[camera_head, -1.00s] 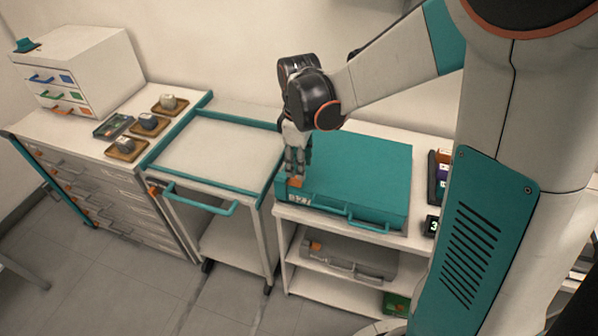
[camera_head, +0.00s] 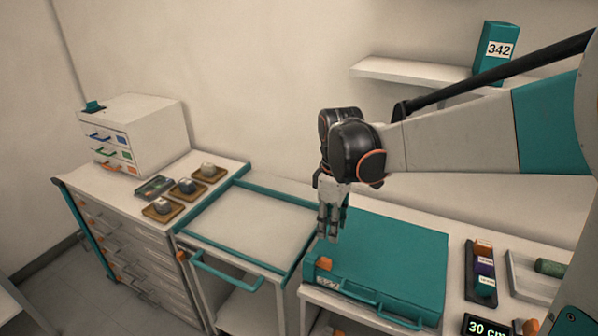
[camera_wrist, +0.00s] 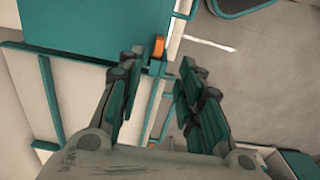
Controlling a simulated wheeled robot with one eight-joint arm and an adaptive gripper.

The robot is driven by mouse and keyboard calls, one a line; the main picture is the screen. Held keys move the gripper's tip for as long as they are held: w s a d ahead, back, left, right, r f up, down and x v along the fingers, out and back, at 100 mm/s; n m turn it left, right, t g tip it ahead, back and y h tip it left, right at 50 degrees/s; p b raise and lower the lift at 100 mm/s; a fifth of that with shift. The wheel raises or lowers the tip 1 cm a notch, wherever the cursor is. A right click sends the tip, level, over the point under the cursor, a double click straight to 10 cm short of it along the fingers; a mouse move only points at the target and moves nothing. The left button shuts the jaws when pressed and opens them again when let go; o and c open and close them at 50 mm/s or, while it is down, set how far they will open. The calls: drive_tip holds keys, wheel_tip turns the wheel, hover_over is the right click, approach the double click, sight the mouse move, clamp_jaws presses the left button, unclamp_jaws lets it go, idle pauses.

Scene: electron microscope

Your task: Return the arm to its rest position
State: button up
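My gripper (camera_head: 328,234) hangs from my arm above the left end of the teal case (camera_head: 390,260), pointing down. Its fingertips are a little above the case's orange latch (camera_head: 323,263), with a gap between. In the wrist view the two fingers (camera_wrist: 160,85) stand apart with nothing held between them. The orange latch (camera_wrist: 158,47) shows beyond and between the fingers, at the edge of the teal case (camera_wrist: 85,22). My arm stretches out from the right side of the head view.
A white trolley with a teal rim (camera_head: 214,270) stands left of the case. Further left is a drawer cabinet with small trays (camera_head: 163,208) and a white box (camera_head: 135,130). A wall shelf (camera_head: 420,75) bears a teal binder (camera_head: 497,55). A dark rack (camera_head: 481,290) stands right of the case.

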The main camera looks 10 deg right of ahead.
drive_tip(key=s+d+r+m+t, duration=0.1)
drive_tip(key=s+r+m+t, duration=0.1)
drive_tip(key=s+m, duration=0.3)
drive_tip(key=s+d+r+m+t, duration=0.1)
drive_tip(key=s+m+t, duration=0.4)
drive_tip(key=s, duration=0.6)
drive_tip(key=shift+s+r+m, duration=0.3)
drive_tip(key=shift+r+m, duration=0.1)
drive_tip(key=shift+r, duration=0.5)
drive_tip(key=shift+d, duration=0.1)
